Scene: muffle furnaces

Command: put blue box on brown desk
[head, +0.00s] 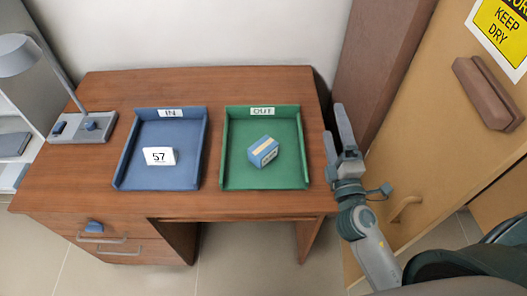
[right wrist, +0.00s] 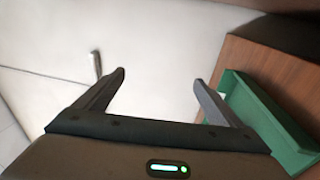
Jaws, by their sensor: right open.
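The blue box (head: 263,151), with a pale band across its top, sits in the green OUT tray (head: 291,178) on the brown desk (head: 82,172). My right gripper (head: 338,122) is open and empty at the right of the desk, apart from the box. In the right wrist view the open jaws (right wrist: 160,76) have nothing between them. The desk (right wrist: 262,62) and the green tray (right wrist: 262,108) show at the right of that view, but the blue box does not. My left gripper is not in view.
A blue IN tray (head: 188,166) holds a white card marked 57 (head: 159,156). A desk lamp (head: 84,128) stands at the back left. A wooden door (head: 445,120) with a handle is at the right. Bare desk shows in front of the trays and between them.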

